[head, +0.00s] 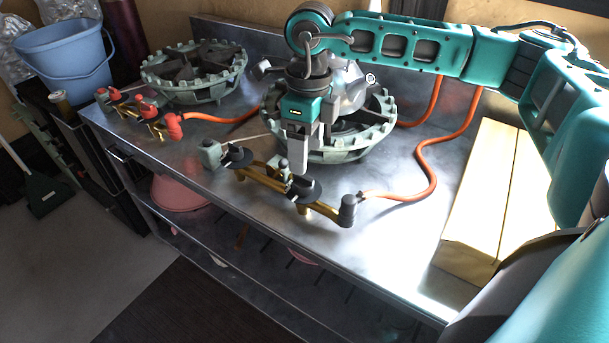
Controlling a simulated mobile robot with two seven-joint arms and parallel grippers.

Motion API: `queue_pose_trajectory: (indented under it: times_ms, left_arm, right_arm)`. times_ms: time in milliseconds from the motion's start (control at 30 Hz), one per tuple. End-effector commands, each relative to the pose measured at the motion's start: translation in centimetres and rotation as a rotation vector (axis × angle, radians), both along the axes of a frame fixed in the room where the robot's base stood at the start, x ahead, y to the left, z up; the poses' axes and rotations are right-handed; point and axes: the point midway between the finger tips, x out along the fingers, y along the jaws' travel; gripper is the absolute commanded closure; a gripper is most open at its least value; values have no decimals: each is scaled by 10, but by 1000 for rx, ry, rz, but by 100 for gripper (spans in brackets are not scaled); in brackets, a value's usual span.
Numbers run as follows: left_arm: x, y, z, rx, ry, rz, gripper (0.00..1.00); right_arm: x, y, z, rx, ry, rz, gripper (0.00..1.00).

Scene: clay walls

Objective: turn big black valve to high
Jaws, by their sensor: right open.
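A brass gas manifold (265,178) lies along the front of the metal table, in front of the right green burner (375,148). It carries black valves, one toward its left (235,157) and one toward its right (304,190); I cannot tell for sure which is the big one, or their settings. My right gripper (311,155) points down over the front of the burner, just behind and above the right black valve. Its jaws are open, with nothing seen between them. The gripper partly hides the burner. My left gripper is not in view.
A second burner (195,72) and a manifold with red valves (140,108) are at the back left. Orange hoses (428,160) run behind the manifold. A yellow-wood block (500,195) stands at right. A blue bucket (65,50) is at far left. The table front is mostly clear.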

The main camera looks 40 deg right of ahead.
Motion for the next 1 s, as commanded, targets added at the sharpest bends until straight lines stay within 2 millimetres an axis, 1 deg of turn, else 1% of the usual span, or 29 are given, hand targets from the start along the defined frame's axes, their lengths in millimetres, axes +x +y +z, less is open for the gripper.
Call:
queue_pose_trajectory:
  times_ms: [33,200,300,400,500,767,1000]
  left_arm:
    - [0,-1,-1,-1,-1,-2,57]
    - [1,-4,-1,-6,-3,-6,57]
    - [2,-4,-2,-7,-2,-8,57]
    - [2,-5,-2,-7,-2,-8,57]
    - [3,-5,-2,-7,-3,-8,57]
    - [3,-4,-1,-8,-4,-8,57]
    - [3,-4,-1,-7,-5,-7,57]
  right_arm:
    - [-1,1,-13,0,4,0,31]
    - [-2,3,-42,1,2,1,31]
    - [-2,4,-54,2,1,1,31]
    - [-2,4,-62,2,1,1,31]
    - [-2,4,-65,3,-1,1,31]
    - [-2,4,-65,3,-1,1,32]
    - [-3,5,-65,3,-1,1,55]
